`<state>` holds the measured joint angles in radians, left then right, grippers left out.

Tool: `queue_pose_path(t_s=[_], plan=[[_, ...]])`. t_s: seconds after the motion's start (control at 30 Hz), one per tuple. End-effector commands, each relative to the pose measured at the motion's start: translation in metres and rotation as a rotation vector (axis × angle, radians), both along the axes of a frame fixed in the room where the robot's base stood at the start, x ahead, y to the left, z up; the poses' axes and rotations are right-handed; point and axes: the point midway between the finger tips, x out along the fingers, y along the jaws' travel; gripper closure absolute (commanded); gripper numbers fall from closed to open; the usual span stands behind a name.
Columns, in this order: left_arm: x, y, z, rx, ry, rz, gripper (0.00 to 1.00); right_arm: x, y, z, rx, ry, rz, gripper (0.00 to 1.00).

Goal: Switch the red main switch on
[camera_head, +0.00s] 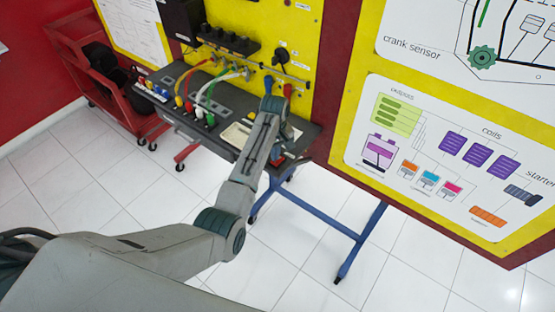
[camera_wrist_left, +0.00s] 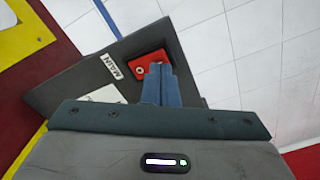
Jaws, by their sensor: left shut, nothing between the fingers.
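The red main switch (camera_wrist_left: 148,62) is a small red block with a round light mark on its face, set in the dark top of the bench. A white MAIN label (camera_wrist_left: 112,66) lies just left of it. A bit of red also shows in the head view (camera_head: 277,154), mostly covered by my wrist. My left gripper (camera_wrist_left: 160,67) has its two blue fingers together and empty. Their tips overlap the lower right part of the switch; I cannot tell whether they touch it. My right gripper is in neither view.
The dark bench panel (camera_head: 233,100) carries coloured cables (camera_head: 208,98) to the left of my wrist. A yellow board (camera_head: 252,25) rises behind it. A blue stand leg (camera_head: 362,240) reaches out over the tiled floor at the right. A red trolley (camera_head: 95,75) stands farther left.

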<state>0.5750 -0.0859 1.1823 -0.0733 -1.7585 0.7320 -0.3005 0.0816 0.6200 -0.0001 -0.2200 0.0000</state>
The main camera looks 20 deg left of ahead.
Motion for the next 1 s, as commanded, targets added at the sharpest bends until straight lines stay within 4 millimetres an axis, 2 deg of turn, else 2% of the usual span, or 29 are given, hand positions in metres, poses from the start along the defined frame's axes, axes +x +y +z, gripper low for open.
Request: queue_pose_path(t_s=[1.0], plan=[[0.0,0.0,-0.011,0.0,0.0,0.0,1.0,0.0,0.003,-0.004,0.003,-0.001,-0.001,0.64]])
